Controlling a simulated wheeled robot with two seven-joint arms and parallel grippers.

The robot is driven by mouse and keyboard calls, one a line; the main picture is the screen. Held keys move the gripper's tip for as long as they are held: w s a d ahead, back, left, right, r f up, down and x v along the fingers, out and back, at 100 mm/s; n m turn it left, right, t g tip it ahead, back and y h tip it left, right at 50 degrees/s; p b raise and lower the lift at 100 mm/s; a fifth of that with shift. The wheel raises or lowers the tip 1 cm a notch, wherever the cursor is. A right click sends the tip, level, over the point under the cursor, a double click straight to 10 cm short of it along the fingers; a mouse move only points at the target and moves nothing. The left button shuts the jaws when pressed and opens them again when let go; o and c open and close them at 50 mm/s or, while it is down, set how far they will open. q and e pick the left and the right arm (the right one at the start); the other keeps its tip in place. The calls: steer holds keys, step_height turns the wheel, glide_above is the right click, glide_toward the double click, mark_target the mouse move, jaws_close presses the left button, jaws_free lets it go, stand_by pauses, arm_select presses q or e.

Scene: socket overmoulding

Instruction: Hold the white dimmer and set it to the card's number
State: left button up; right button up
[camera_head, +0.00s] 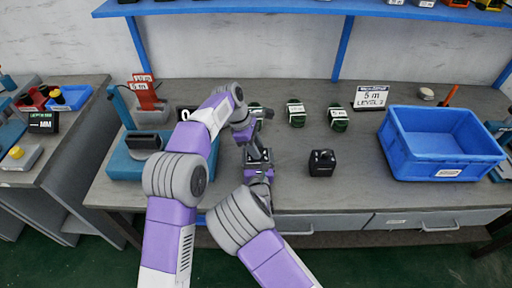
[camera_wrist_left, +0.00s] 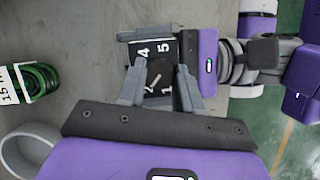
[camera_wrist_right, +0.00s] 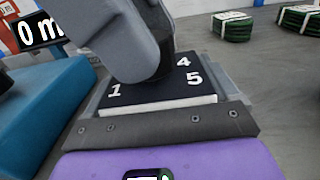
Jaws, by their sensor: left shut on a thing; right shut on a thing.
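The white dimmer (camera_wrist_right: 160,106) has a black numbered face and a white edge. My right gripper (camera_head: 259,168) is shut on its body. My left gripper (camera_head: 253,140) is above the face and shut on the dark knob (camera_wrist_left: 158,74). In the left wrist view, 4, 5 and 1 are readable around the knob; the pointer's exact setting is unclear. In the right wrist view, a left finger covers part of the face, where 1, 4 and 5 show. The card (camera_head: 371,97) stands at the back, reading 5 m and a level line, apparently LEVEL 3.
A black knobbed device (camera_head: 322,163) sits right of my grippers. A blue bin (camera_head: 440,172) stands further right. Several green coils (camera_head: 296,113) lie at the back. A teal machine (camera_head: 126,166) stands left. The front table between device and bin is clear.

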arm_select(q)
steer(key=m, duration=0.2)
steer(key=m+g, duration=0.1)
steer(key=m, duration=0.2)
steer(key=shift+w+g+y, duration=0.15)
steer(key=shift+g+y, duration=0.15)
steer(key=shift+y, duration=0.1)
stand_by(0.3)
steer(key=o, duration=1.1)
steer(key=shift+c, duration=0.2)
